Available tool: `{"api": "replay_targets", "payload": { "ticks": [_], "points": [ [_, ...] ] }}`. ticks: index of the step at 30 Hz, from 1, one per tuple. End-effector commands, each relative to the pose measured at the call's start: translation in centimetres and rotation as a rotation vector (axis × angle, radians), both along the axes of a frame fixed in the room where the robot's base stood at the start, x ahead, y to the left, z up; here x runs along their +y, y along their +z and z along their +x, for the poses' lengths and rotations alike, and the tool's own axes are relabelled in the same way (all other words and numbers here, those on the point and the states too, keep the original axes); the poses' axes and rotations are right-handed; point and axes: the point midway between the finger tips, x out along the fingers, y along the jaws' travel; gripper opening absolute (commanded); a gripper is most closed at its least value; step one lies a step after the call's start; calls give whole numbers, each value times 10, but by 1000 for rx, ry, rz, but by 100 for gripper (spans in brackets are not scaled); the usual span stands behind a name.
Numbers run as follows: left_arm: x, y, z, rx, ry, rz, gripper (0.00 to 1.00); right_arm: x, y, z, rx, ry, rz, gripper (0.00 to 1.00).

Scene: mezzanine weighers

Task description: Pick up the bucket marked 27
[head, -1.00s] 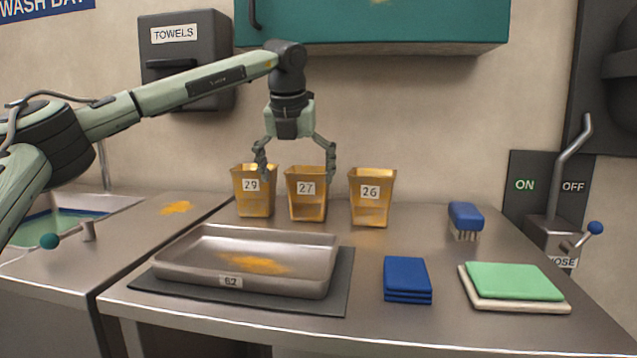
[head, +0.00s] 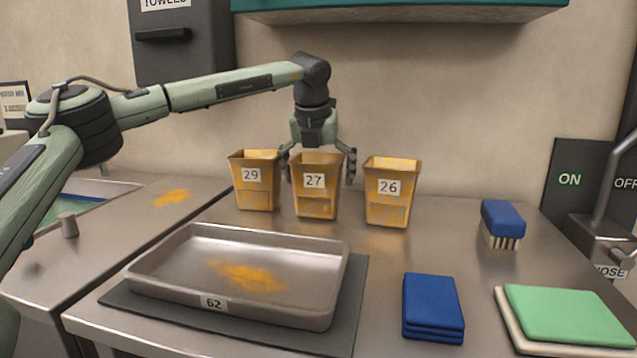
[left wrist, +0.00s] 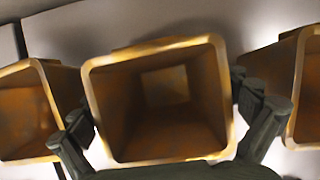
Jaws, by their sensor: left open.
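The bucket marked 27 (head: 315,201) is a tapered amber bucket, upright on the steel counter, in the middle of a row of three. My left gripper (head: 318,176) points down over it, open, with one finger on each side of its upper part. In the left wrist view the same bucket (left wrist: 160,100) is seen from above, empty, between the two fingers (left wrist: 165,132). I cannot tell whether the fingers touch its walls. My right gripper is not in view.
Bucket 29 (head: 254,197) stands close on the left and bucket 26 (head: 390,209) on the right. The wall is close behind.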

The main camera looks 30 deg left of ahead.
Motion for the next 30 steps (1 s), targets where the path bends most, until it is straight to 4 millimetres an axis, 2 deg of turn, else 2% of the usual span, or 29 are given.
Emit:
{"api": "replay_targets", "payload": {
  "ticks": [4, 11, 26, 30],
  "points": [
    [2, -12, 5, 0, 1, 0, 100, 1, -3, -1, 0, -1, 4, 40],
    [2, -14, 6, -1, 1, -1, 100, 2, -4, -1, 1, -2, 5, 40],
    [2, -16, 5, 3, 0, 0, 39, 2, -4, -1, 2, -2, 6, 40],
    [2, -16, 5, 2, 0, -1, 38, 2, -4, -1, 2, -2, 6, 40]
  ]
}}
